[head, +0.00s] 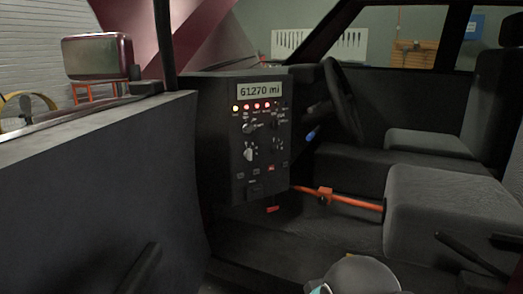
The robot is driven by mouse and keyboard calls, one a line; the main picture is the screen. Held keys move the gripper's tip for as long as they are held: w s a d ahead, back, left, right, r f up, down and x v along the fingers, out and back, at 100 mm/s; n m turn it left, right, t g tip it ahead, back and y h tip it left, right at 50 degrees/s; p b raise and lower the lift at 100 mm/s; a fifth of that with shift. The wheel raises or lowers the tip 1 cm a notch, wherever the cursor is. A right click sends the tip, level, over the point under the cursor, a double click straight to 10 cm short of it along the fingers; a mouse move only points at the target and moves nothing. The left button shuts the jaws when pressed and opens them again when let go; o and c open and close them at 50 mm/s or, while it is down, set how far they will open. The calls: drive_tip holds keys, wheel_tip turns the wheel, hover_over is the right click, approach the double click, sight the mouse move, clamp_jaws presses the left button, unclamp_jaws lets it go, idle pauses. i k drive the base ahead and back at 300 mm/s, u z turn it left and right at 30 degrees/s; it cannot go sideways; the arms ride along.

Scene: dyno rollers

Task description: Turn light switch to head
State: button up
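A dark control panel (226,160) stands inside the open vehicle. It bears a lit display (260,89) reading "61270 mi" and a row of small red and amber lights (256,106). Below them are several rotary knobs, among them a larger pale one (249,153) at the lower left and a dark one (248,127) above it. The labels are too small to read, so I cannot tell which knob is the light switch or where it points. A grey rounded part of my arm shows at the bottom edge. My gripper is not in view.
The open door (90,175) fills the left side, with a mirror (97,56) above it. A steering wheel (340,96) is right of the panel. Grey seats (440,205) are at the right. An orange bar (345,198) runs between panel and seat. Space before the panel looks clear.

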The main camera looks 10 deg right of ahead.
sight(276, 123)
drive_tip(key=u, duration=0.05)
drive_tip(key=k, duration=0.5)
drive_tip(key=z, duration=1)
drive_tip(key=i, duration=0.7)
drive_tip(key=u, duration=0.95)
